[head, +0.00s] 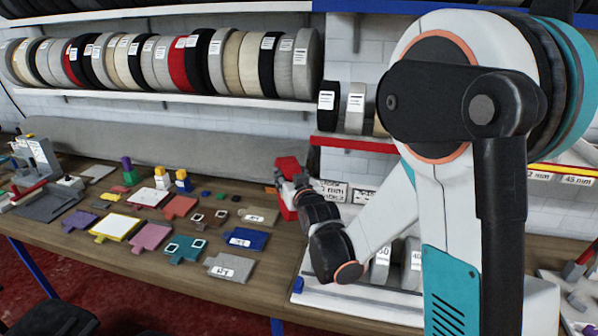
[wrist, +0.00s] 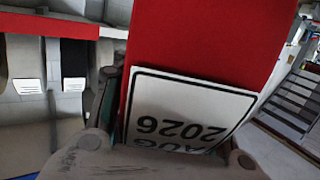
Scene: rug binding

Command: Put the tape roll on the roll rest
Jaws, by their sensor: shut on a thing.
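My gripper (head: 287,180) is over the back of the bench and shut on a red thing (head: 285,205) with a white label. In the wrist view the red thing (wrist: 215,35) fills the middle, and its label (wrist: 185,115) reads "AUG 2026" upside down. Its full shape is hidden, so I cannot tell for sure that it is the tape roll. A white stand (head: 345,300) with grey rolls (head: 381,262) in it is at the bench's right, partly behind my arm. I cannot tell whether it is the roll rest.
A long row of rolls (head: 245,62) stands on the upper shelf. A red-edged shelf (head: 345,143) with a few rolls is behind my arm. Flat coloured samples (head: 245,239) and small bottles (head: 162,178) cover the bench left of my gripper. Wall cards (head: 330,190) are near it.

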